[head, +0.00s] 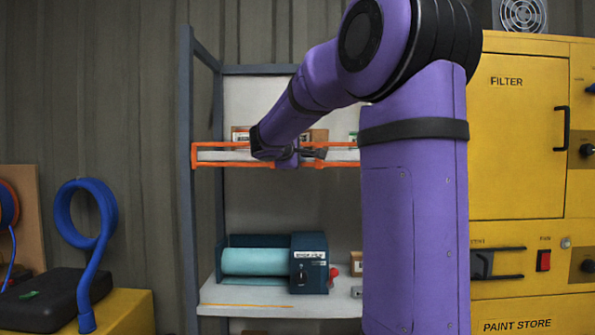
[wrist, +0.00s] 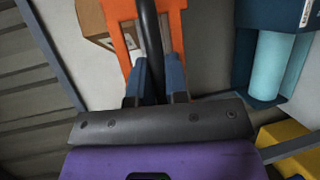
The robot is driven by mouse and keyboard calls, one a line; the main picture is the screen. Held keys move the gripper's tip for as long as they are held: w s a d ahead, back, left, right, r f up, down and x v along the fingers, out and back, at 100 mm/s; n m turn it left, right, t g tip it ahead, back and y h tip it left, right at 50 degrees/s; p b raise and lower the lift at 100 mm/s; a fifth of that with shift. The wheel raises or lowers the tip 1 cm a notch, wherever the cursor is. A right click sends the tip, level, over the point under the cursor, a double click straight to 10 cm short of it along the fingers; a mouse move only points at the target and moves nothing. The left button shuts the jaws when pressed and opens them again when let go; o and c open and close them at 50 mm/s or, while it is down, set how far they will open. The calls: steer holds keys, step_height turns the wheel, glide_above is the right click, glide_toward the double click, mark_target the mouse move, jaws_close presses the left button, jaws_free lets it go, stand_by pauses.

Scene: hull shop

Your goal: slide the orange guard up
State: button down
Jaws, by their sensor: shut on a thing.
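The orange guard (head: 222,165) is a rectangular frame across the front of the upper shelf in the head view. My arm hides part of its right side. In the wrist view its orange bars (wrist: 127,40) show at the top, with a dark bar (wrist: 151,40) in front of them. My gripper (wrist: 157,72) has its blue fingers on either side of this dark bar and is shut on it. In the head view my gripper (head: 312,154) is at the guard's height, near its middle, partly hard to make out.
Small boxes (head: 240,134) stand behind the guard. The lower shelf (head: 240,296) holds a teal roll (head: 252,262) in a dark blue machine (head: 309,270). A grey post (head: 188,220) rises at left. Yellow cabinets (head: 520,140) stand at right. A blue hose (head: 72,215) stands at far left.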

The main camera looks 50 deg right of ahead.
step_height(320, 180, up, 5)
steer(key=shift+r, duration=0.1)
steer(key=c, duration=1.1)
jaws_free()
steer(key=shift+c, duration=0.2)
steer(key=shift+a, duration=0.1)
steer(key=shift+a, duration=0.2)
steer(key=v, duration=1)
steer(key=shift+s, duration=0.2)
steer(key=shift+a, duration=0.1)
